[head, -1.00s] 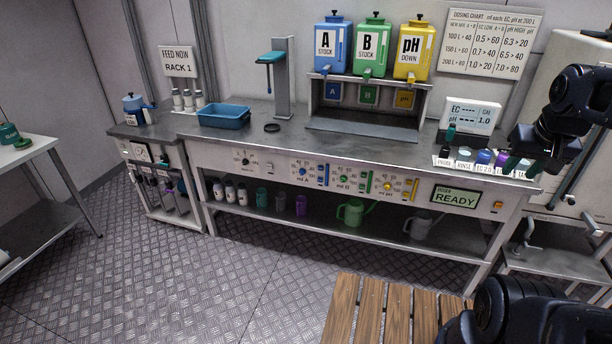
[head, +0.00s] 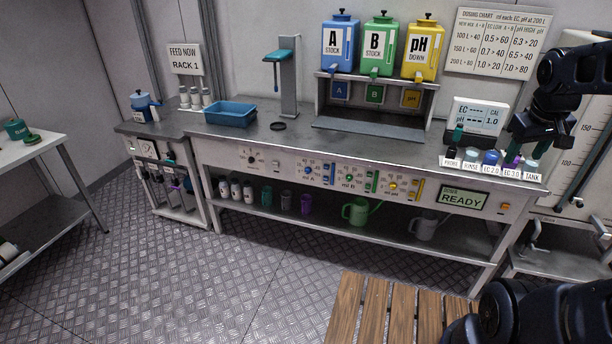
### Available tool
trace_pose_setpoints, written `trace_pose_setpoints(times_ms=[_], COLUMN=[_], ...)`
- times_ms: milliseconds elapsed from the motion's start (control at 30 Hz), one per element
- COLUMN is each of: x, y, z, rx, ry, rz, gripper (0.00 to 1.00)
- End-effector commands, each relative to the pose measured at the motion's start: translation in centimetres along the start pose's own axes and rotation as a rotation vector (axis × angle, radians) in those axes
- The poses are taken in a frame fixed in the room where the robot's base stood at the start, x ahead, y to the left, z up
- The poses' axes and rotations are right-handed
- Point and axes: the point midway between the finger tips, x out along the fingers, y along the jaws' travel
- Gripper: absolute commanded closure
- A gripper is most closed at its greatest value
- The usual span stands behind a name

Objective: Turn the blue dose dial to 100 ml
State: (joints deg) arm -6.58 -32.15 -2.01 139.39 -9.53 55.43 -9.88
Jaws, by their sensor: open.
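The blue dose dial (head: 308,170) is a small round knob on the front panel of the steel bench, left of the green dial (head: 349,178) and the yellow dial (head: 393,185). Its scale marks are too small to read, so I cannot tell its setting. A blue level strip stands just right of it. My gripper (head: 531,137) is at the right, above the bench's right end near the labelled bottles, far from the blue dial. It is dark and small in view, its jaws open, with nothing visible in it.
A green READY display (head: 463,198) is at the panel's right. Blue, green and yellow stock tanks (head: 341,45) stand above the bench. A blue tray (head: 230,113) sits at left. A wooden slatted surface (head: 375,310) lies in front; the floor left of it is clear.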

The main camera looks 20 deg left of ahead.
Motion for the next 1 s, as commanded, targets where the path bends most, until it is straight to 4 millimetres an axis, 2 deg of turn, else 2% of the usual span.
trace_pose_setpoints(times_ms=[33, 333, 567, 767, 1000], x=[0.4, 3.3, 6.1, 9.0, 12.9], y=[0.2, 1.4, 1.3, 0.2, -2.1], z=[-1.2, -8.0, -13.5, -18.5, -24.3], rx=[-0.056, -0.415, -0.696, -0.944, -1.245], ry=[-0.019, -0.124, -0.206, -0.283, -0.384], rz=[0.010, 0.087, 0.149, 0.207, 0.282], gripper=[0.50, 0.50, 0.50, 0.50, 0.50])
